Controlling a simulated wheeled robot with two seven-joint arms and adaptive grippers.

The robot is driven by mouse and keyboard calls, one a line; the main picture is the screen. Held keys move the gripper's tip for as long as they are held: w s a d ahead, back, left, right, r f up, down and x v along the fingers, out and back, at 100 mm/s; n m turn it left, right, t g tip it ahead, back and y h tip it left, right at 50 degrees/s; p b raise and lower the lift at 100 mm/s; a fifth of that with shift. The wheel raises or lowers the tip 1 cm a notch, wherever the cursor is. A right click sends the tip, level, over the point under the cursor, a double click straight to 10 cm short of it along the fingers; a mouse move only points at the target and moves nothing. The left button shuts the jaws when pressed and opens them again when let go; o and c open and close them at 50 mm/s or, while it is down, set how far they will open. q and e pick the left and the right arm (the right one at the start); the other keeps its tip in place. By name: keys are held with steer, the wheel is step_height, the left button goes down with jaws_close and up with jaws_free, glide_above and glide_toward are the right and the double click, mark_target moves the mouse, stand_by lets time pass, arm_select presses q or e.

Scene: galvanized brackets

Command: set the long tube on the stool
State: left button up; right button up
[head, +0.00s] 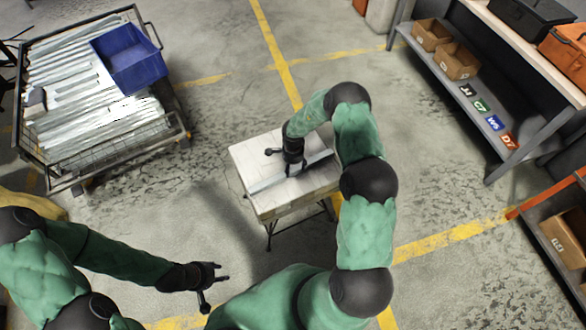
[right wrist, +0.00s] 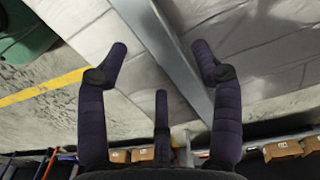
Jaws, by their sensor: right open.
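The long tube (head: 268,184), a grey metal bar, lies across the pale top of the stool (head: 292,201). It looks flat on the top. In the right wrist view the tube (right wrist: 183,72) runs slantwise between the spread fingers of my right gripper (right wrist: 160,48). My right gripper (head: 290,172) is open over the middle of the stool, above the tube. Whether a finger touches the tube I cannot tell. My left gripper (head: 214,281) is open and empty, low in the head view, left of and nearer than the stool.
A wire cart (head: 180,127) with many long metal pieces and a blue bin (head: 130,57) stands at the upper left. A shelf bench (head: 525,50) with boxes stands at the right. Open floor with yellow lines surrounds the stool.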

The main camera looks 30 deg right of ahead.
mark_target(293, 171)
step_height(293, 171, up, 9)
steer(key=p, duration=0.3)
steer(key=s+a+f+n+y, duration=0.2)
steer(key=s+a+n+y, duration=0.2)
steer(key=s+a+n, duration=1.1)
steer(key=s+a, duration=0.8)
steer(key=s, duration=0.1)
steer(key=shift+s+n, duration=0.3)
steer(key=shift+s, duration=0.05)
steer(key=shift+f, duration=0.1)
